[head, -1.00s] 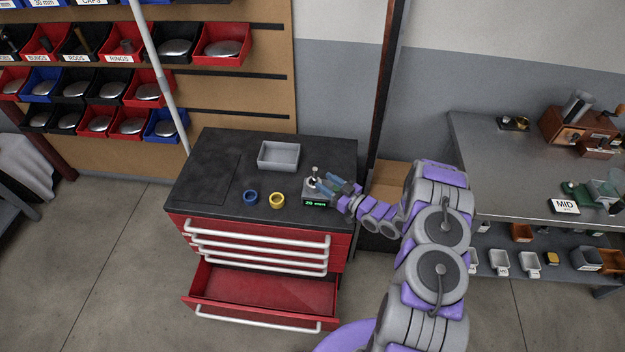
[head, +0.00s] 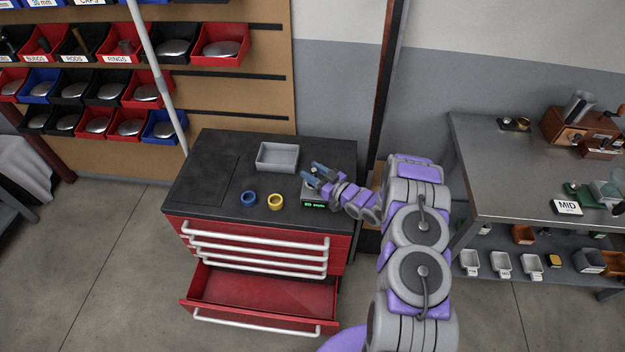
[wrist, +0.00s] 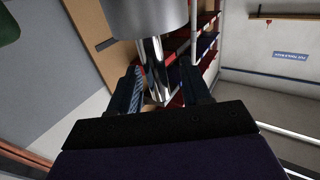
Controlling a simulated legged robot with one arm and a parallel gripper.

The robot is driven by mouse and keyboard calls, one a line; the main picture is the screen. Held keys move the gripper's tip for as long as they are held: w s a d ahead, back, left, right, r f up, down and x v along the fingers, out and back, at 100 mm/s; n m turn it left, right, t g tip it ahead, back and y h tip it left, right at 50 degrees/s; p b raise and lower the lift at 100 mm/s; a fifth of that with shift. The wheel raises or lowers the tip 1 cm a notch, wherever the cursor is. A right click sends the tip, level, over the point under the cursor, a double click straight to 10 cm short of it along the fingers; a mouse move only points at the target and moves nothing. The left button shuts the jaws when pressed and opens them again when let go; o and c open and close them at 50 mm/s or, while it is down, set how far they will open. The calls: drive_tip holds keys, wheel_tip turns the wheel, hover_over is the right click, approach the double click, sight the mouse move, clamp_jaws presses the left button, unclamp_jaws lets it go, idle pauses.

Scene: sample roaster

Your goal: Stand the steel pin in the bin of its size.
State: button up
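The steel pin shows large in the wrist view, with a thick grey cylinder at the top and a narrower shiny shank (wrist: 153,62) below. The shank lies between the two fingers of my gripper (wrist: 160,88). It is close to the left finger, and a gap shows at the right finger, so the gripper looks open around it. In the head view my gripper (head: 314,173) is over the small gauge (head: 313,200) with a green display, and I cannot make out the pin there. The size-labelled bins (head: 45,3) are cut off at the top left.
The black bench top (head: 215,165) holds a grey tray (head: 278,168), a blue ring (head: 249,198) and a yellow ring (head: 275,202). A red drawer (head: 262,298) stands open below. A slanted pole (head: 155,75) crosses before the bin rack. A steel table (head: 500,170) stands right.

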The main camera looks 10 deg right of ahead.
drive_tip(key=shift+d, duration=0.45)
drive_tip(key=c, duration=0.4)
drive_tip(key=shift+a, duration=0.55)
clamp_jaws()
